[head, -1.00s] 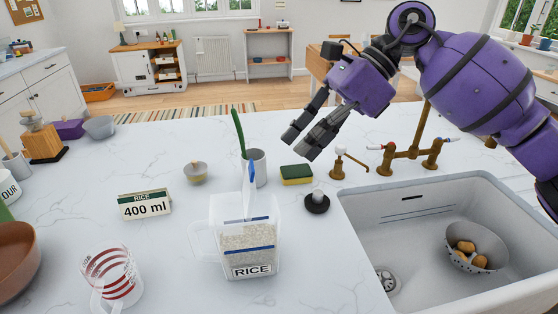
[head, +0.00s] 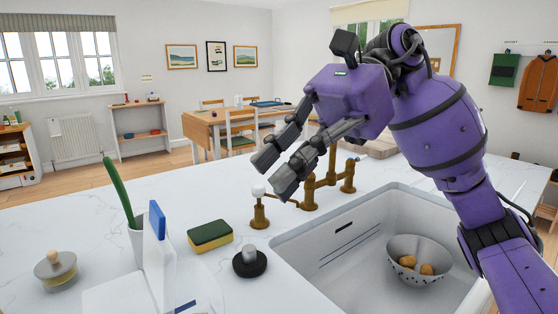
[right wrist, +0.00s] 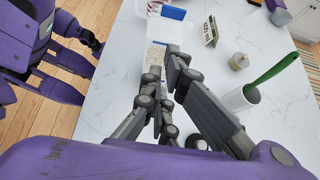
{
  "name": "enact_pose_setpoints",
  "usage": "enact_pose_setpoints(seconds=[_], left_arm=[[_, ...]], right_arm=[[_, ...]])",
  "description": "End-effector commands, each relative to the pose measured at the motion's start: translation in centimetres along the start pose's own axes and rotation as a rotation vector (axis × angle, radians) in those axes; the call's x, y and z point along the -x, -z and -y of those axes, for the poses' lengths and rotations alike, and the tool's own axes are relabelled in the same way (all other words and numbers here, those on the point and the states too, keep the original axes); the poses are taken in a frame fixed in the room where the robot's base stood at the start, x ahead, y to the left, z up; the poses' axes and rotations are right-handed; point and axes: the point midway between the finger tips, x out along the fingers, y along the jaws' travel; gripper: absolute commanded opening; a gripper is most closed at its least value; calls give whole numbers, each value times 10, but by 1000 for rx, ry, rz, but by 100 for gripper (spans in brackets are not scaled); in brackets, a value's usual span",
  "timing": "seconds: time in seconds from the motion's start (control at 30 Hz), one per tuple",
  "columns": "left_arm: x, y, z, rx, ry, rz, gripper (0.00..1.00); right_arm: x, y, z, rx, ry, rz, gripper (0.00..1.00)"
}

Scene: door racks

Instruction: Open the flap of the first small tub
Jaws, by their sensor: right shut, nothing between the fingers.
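The clear tub of rice (head: 200,292) is at the bottom edge of the head view, mostly cut off. Its white flap (head: 158,250) with a blue edge stands upright. In the right wrist view the tub (right wrist: 156,56) shows beyond the fingertips, with rice inside and a blue-edged part near the top. My right gripper (head: 273,173) is shut and empty, raised above the worktop near the tap, to the right of and apart from the flap. My left gripper is not in the head view.
A green-yellow sponge (head: 210,235) and a black sink plug (head: 249,263) lie right of the tub. The brass tap (head: 310,190) stands behind the sink (head: 350,260), which holds a colander (head: 418,262) with potatoes.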

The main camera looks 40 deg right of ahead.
Motion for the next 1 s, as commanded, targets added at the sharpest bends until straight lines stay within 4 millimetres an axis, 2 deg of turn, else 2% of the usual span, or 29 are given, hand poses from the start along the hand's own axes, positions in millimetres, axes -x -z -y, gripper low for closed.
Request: enact_pose_setpoints(seconds=[0.2, 0.27, 0.4, 0.63, 1.0], left_arm=[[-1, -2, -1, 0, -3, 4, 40], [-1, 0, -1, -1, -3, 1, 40], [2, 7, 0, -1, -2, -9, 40], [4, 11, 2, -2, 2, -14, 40], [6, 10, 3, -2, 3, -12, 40]], right_arm=[[-49, 0, -1, 2, -3, 0, 0], [-61, 0, -1, 3, -3, 2, 0], [-75, -17, -1, 6, 0, 1, 0], [-88, -28, 0, 2, 0, 2, 0], [-89, -30, 0, 1, 0, -2, 0]])
